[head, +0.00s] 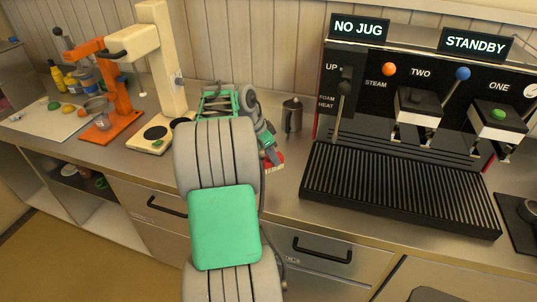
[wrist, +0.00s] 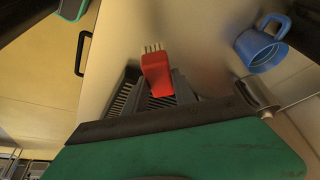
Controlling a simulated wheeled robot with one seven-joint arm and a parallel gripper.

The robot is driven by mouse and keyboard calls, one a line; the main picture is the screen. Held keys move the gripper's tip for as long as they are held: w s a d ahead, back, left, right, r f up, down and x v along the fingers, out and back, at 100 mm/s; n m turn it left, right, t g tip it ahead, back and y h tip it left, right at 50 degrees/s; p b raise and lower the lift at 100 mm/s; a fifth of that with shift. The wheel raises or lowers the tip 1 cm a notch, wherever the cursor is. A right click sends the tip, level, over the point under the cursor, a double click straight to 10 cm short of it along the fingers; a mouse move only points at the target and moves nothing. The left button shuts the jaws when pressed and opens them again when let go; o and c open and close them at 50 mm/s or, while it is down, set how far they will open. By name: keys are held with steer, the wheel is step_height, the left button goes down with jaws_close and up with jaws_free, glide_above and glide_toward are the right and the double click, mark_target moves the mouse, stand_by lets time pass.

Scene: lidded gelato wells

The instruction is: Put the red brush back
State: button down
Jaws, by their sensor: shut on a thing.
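The red brush (wrist: 157,76) is between the ridged fingers of my gripper (wrist: 154,92) in the wrist view. Its pale bristles point away from the gripper, toward the top of the picture. My gripper (head: 270,152) is shut on the brush, and part of the brush's red body (head: 273,163) shows at the fingertips in the head view. The brush is over the steel counter (head: 305,205), left of the drip grille. I cannot tell whether it touches the counter. My arm hides part of the counter behind it. I see no clear holder for the brush.
A metal jug (head: 292,115) stands close behind my gripper. The coffee machine with its black drip grille (head: 400,190) is at the right. A cream machine (head: 160,70), an orange press (head: 105,90) and a board (head: 50,118) are at the left. Drawer handles (head: 322,252) project in front.

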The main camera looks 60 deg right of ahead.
mark_target(263, 162)
steer(key=shift+r, duration=0.1)
step_height(263, 162, down, 8)
steer(key=b, duration=0.7)
steer(key=shift+f+b, duration=0.3)
steer(key=shift+f, duration=0.15)
steer(key=c, duration=1.3)
jaws_free()
steer(key=shift+c, duration=0.2)
steer(key=o, duration=0.5)
steer(key=shift+o, duration=0.2)
steer(key=shift+p+v, duration=2.55)
steer(key=shift+v, duration=1.6)
